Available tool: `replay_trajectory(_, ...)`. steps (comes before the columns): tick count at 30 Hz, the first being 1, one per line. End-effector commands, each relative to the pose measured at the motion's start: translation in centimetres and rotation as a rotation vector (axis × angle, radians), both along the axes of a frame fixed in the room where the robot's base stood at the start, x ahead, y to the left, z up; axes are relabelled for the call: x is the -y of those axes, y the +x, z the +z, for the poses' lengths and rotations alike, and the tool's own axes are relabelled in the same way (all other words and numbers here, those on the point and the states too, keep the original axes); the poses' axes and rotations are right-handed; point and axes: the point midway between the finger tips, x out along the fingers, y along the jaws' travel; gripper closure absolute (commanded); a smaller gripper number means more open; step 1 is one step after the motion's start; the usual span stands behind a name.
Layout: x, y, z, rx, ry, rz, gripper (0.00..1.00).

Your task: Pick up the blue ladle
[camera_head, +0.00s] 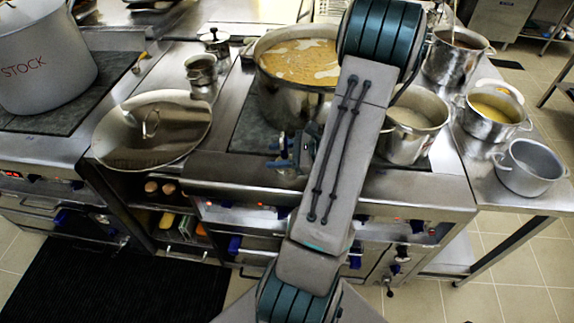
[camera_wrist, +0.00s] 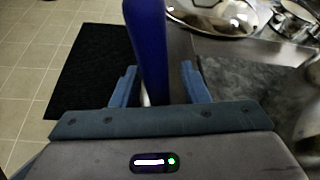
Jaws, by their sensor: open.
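The blue ladle's thick blue handle (camera_wrist: 148,45) rises to the top edge of the wrist view. A thin pale strip shows at its lower end, and the rest of the ladle is hidden behind my gripper's body. My gripper (camera_wrist: 160,86) is open, with one blue-grey finger on each side of the handle and gaps visible between them. In the head view my gripper (camera_head: 290,154) is beside the front of the large pot, partly covered by my arm. I cannot clearly make out the ladle there.
A large pot of yellowish soup (camera_head: 298,62) stands behind my gripper, with smaller pots (camera_head: 412,125) to the right. A black mat (camera_head: 125,285) covers the floor at lower left.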

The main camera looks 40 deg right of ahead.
Motion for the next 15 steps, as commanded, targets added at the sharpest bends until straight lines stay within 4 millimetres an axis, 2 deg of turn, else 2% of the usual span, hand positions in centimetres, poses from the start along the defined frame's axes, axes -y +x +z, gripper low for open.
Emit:
replay_trajectory(6, -0.09, 0.12, -0.09, 0.000, -0.001, 0.000, 0.59)
replay_trajectory(7, -0.08, 0.12, -0.10, 0.000, -0.001, 0.000, 0.62)
replay_trajectory(11, -0.07, 0.11, -0.08, 0.000, -0.001, 0.000, 0.98)
replay_trajectory(15, -0.06, 0.11, -0.08, 0.000, -0.001, 0.000, 1.00)
